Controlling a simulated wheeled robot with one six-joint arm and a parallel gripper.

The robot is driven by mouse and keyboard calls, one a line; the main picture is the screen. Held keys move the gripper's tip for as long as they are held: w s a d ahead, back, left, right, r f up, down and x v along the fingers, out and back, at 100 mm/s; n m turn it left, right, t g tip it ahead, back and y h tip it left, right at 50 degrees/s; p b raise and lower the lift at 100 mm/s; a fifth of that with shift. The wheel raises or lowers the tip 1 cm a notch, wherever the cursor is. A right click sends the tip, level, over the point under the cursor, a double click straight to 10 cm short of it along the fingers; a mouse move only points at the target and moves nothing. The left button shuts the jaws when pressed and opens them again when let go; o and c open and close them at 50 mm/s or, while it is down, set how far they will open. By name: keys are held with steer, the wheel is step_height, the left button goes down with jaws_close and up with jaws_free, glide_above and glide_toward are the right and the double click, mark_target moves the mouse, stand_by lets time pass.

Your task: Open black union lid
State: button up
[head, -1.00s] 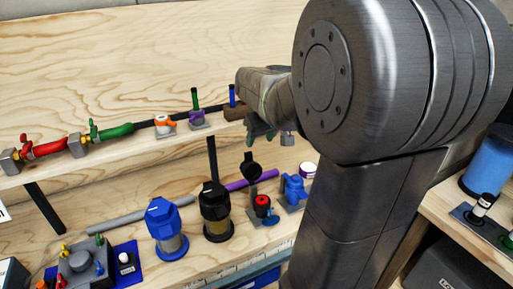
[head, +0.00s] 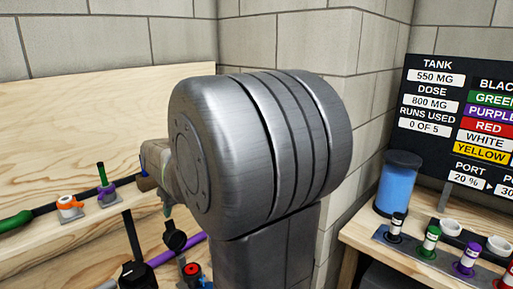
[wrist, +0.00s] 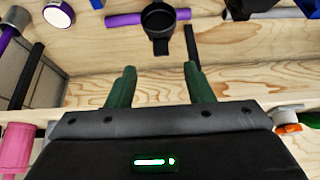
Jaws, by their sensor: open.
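A black round cup-like piece, which looks like the black union lid (wrist: 158,20), is at the top middle of the wrist view, with a short black stem below it. It also shows in the head view (head: 174,237), low and left of my arm. My gripper (wrist: 158,82) is open, its two green fingers apart with only bare wood seen between them. The black piece lies beyond the fingertips, apart from them. In the head view my arm hides most of the gripper. I cannot tell whether the lid is open or shut.
A purple pipe (wrist: 122,18) runs beside the black piece. A black-topped filter (head: 137,273) stands at the lower left of the head view, near a red-knobbed valve (head: 192,270). A shelf carries an orange-handled valve (head: 69,205). A blue tank (head: 399,185) stands on the right bench.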

glide_toward(172, 229)
steer(key=x, duration=0.5)
steer(key=shift+s, duration=0.15)
steer(key=shift+f+p, duration=0.1)
steer(key=shift+p, duration=0.25)
